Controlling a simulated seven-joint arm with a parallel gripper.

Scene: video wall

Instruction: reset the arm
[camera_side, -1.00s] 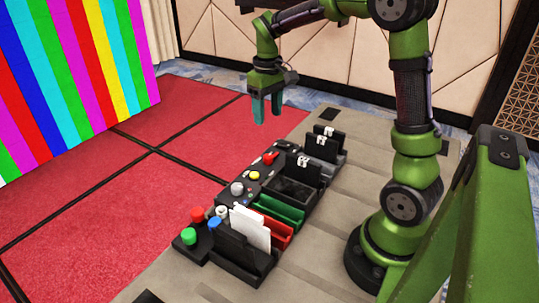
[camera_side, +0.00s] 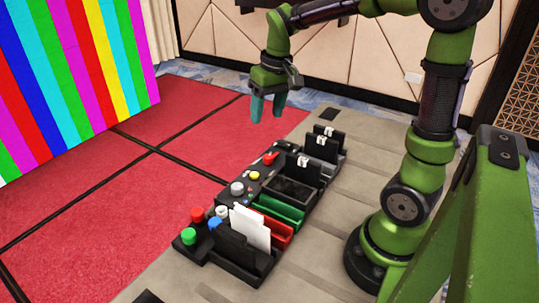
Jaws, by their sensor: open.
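A control panel with coloured buttons, including a green button (camera_side: 188,236) and a grey knob (camera_side: 237,188), runs along the table (camera_side: 330,225). Beside it stand a green tray (camera_side: 279,207), a red tray, white cards (camera_side: 251,229) and black holders. A striped video wall (camera_side: 75,75) stands at left.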

